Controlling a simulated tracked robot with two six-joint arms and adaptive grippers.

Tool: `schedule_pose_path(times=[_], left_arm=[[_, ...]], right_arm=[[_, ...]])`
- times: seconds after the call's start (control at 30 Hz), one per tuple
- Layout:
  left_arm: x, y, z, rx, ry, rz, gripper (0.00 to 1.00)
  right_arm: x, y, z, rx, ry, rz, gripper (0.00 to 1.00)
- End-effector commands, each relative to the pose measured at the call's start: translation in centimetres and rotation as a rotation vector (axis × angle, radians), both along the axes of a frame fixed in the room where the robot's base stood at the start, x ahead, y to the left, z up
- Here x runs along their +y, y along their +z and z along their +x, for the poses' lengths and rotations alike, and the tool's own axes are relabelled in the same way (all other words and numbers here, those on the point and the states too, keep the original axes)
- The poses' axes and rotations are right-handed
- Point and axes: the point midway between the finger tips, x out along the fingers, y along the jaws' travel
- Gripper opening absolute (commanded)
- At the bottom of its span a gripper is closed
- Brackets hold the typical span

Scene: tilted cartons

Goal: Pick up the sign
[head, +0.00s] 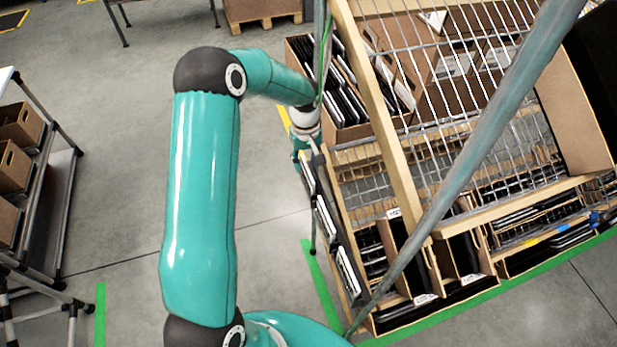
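My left arm comes in from the lower left and bends over to the left side of a wire shelf rack. My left gripper (305,155) is at the rack's left edge, small and partly hidden by its own wrist. I cannot tell whether its fingers are open or shut. Dark panels with white faces, possibly signs, hang along the rack's left side just below it: one panel (327,220) and a lower panel (349,273). A white triangular plate (433,20) lies at the top of the rack. I cannot tell which is the sign. My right gripper is not in view.
The rack's wire shelf (480,110) is tilted, with a wooden beam (385,130) along it. A carton of dark flat items (352,134) stands at its left. A grey-green pole (470,150) crosses in front. A cart with cartons (20,125) is at far left. Floor between is clear.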

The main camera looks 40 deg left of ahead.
Motion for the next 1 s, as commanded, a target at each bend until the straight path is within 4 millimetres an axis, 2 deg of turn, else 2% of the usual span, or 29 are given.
schedule_pose_path(times=[0.1,0.23,0.53,0.77,0.8,1.0], left_arm=[[-0.5,-1.6,-0.1,0.005,-0.001,-0.002,0.40],[-0.4,-3.3,0.0,0.004,0.000,-0.001,0.40],[-0.4,-3.9,0.0,0.000,0.001,0.000,0.40],[-0.4,-3.9,0.0,0.000,0.000,0.000,0.03],[-0.4,-3.9,0.0,0.000,0.000,0.000,0.00],[-0.4,-3.8,0.0,0.000,0.000,0.000,0.00]], right_arm=[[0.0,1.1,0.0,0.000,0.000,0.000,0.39],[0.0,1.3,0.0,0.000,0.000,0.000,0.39],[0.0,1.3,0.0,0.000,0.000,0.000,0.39],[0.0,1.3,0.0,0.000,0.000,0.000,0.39],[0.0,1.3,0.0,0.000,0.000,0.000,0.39],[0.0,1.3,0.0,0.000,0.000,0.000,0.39]])
